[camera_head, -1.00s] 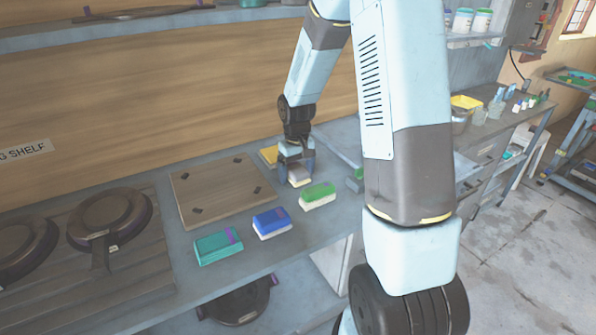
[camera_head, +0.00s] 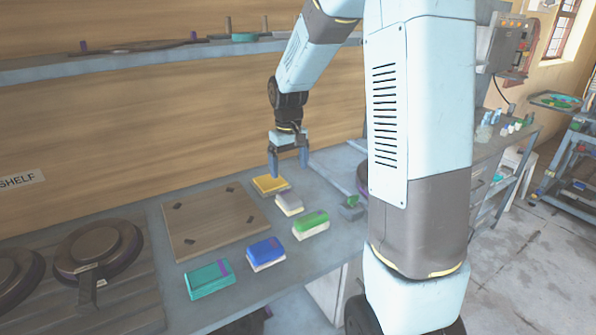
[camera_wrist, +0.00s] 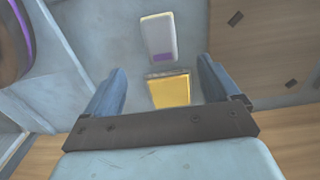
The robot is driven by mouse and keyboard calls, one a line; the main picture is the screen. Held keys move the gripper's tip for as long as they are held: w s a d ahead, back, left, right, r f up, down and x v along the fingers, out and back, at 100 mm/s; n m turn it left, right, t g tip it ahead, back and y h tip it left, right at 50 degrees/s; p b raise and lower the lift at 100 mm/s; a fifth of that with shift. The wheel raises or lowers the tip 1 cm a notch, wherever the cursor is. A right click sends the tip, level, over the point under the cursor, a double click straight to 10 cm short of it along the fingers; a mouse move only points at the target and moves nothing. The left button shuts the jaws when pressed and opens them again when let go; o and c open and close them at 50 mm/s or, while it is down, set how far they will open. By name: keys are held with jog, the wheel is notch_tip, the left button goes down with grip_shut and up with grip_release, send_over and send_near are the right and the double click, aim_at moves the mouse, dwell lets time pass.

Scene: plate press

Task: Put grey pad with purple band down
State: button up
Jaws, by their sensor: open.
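The grey pad with a purple band (camera_head: 289,204) lies on the bench, behind the green pad and in front of the yellow pad. In the wrist view the grey pad (camera_wrist: 158,36) shows its purple band at the end nearer the yellow pad. My gripper (camera_head: 288,175) is open and empty, raised above the bench near the yellow pad (camera_head: 270,185). In the wrist view my gripper's fingers (camera_wrist: 162,82) are spread, with the yellow pad (camera_wrist: 169,92) seen below between them. The grey pad lies apart from the fingers.
A green pad (camera_head: 311,224), a blue pad (camera_head: 266,254) and a teal pad (camera_head: 209,279) lie in a row toward the front left. A wooden board (camera_head: 215,222) lies left of the pads. Round dark plates (camera_head: 98,250) rest further left. A wall shelf (camera_head: 130,62) runs above.

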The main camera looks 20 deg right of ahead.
jog(key=s+r+t, duration=0.2)
jog(key=s+r, duration=0.3)
jog(key=s, duration=0.4)
jog(key=s+r+m+t, duration=0.1)
jog(key=s+r, duration=0.4)
jog(key=s, duration=0.4)
jog(key=s+r+m+t, duration=0.1)
jog(key=s+r+t, duration=0.1)
jog(key=s+r, duration=0.4)
jog(key=s, duration=0.2)
jog(key=shift+s+d+t, duration=0.2)
jog(key=shift+s+t, duration=0.1)
jog(key=shift+s, duration=0.1)
jog(key=shift+o, duration=0.2)
